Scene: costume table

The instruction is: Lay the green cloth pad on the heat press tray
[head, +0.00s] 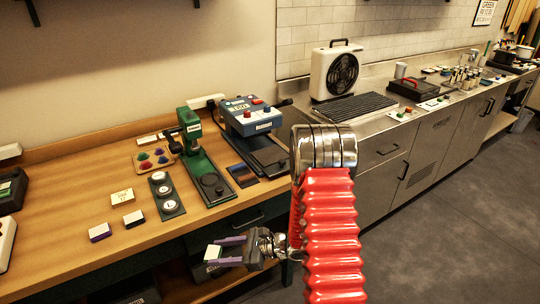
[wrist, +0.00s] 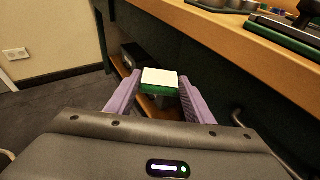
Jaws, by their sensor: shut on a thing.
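The green cloth pad (wrist: 160,88), a small block with a white top and green sides, is between the two purple fingers of my gripper (wrist: 160,82) in the wrist view. My gripper is shut on it. In the head view the pad (head: 212,253) shows at the fingertips, in front of the wooden table's front edge. The heat press (head: 250,115) is a blue-grey machine with red knobs, standing on the table up and right of the gripper. Its dark flat tray (head: 270,157) sticks out at the front and looks bare.
A green press (head: 205,165) stands left of the heat press. A dark strip with round white pieces (head: 166,192), a purple-sided pad (head: 100,232), a dark-sided pad (head: 134,218) and a cream block (head: 122,197) lie farther left. A steel counter with a fan (head: 336,72) is right.

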